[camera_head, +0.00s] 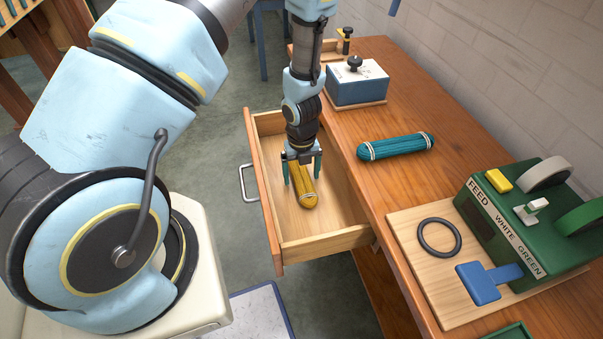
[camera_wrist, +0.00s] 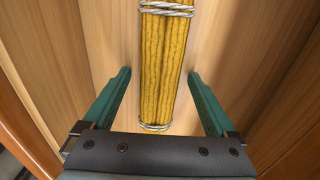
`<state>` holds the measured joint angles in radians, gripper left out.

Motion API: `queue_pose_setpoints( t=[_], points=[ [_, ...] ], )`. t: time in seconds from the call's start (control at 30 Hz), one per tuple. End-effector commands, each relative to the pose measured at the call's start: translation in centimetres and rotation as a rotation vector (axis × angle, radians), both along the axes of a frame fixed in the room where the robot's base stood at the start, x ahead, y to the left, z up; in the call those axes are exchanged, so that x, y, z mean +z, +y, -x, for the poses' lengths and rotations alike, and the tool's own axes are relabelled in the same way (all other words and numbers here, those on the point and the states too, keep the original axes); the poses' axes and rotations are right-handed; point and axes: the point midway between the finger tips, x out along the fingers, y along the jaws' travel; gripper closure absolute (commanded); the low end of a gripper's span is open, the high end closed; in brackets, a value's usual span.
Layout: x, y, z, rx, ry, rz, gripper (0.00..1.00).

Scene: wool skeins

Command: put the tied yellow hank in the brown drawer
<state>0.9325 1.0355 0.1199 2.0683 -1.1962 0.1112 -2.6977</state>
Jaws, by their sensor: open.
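The yellow hank (camera_head: 304,188), tied with pale cord near its ends, lies on the floor of the open brown drawer (camera_head: 325,243). In the wrist view the yellow hank (camera_wrist: 163,70) runs up between my fingers, with a gap on each side. My gripper (camera_head: 302,172) reaches down into the drawer over the hank's far part. Its green fingers also show in the wrist view (camera_wrist: 160,85), spread open and not touching the hank. The hank's far end is partly hidden by my gripper in the head view.
A teal hank (camera_head: 396,146) lies on the wooden bench (camera_head: 370,80) right of the drawer. A blue-and-white box (camera_head: 357,83) with a black knob stands behind it. A green machine (camera_head: 530,215), a black ring (camera_head: 439,236) and a blue paddle (camera_head: 487,281) are at the right.

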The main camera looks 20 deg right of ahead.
Motion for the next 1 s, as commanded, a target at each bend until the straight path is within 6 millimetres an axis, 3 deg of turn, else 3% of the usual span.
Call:
queue_pose_setpoints(
  t=[0.27, 0.7, 1.0],
  points=[
    [1.2, -0.1, 0.0, -0.002, -0.002, 0.001, 0.09],
    [10.1, -0.1, 0.0, -0.003, -0.003, 0.002, 0.09],
    [13.1, -0.1, 0.0, -0.001, -0.001, 0.001, 0.09]
  ],
)
